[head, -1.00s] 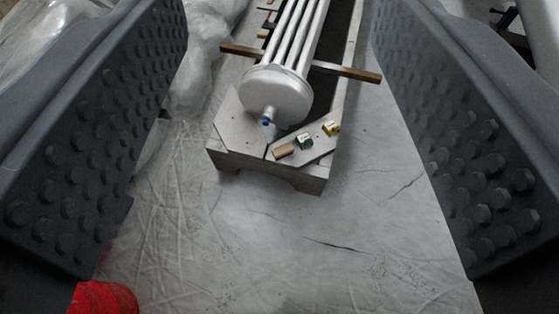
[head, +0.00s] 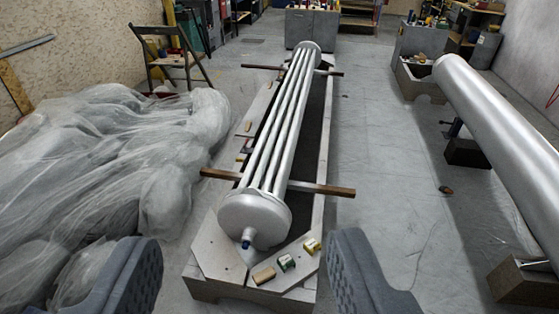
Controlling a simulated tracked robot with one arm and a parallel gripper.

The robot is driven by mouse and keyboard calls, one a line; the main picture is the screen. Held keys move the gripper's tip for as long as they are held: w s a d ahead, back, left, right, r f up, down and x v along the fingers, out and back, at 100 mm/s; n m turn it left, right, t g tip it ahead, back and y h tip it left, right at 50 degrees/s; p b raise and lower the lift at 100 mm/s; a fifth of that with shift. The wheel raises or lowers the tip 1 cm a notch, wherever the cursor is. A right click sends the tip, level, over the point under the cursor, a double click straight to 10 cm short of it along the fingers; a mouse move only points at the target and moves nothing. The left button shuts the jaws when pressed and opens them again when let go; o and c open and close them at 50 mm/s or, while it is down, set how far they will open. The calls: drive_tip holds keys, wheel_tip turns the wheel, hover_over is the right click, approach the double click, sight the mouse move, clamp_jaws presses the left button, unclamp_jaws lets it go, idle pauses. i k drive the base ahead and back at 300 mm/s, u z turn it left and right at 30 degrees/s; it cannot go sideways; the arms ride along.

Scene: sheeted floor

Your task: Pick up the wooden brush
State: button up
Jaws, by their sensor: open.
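My gripper (head: 242,256) is open and empty, its two dark padded fingers low in the picture on either side of the platform's near end. I cannot surely tell which thing is the wooden brush. A small tan wooden block (head: 264,275) lies on the platform's near corner, between the fingers in the picture. A small brown rounded piece (head: 446,189) lies on the floor to the right. Small wooden-looking pieces (head: 247,126) lie along the platform's left side. No bristles can be made out on any of them.
A white tube bundle (head: 275,130) lies on the long low platform (head: 218,248), with wooden bars across. A green-labelled piece (head: 287,263) and a yellow one (head: 312,246) sit beside the block. Plastic sheeting (head: 90,170) is heaped left. A large cylinder (head: 500,135) lies right.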

sight(261, 278)
drive_tip(key=u, duration=0.55)
drive_tip(key=i, duration=1.75)
drive_tip(key=z, duration=0.5)
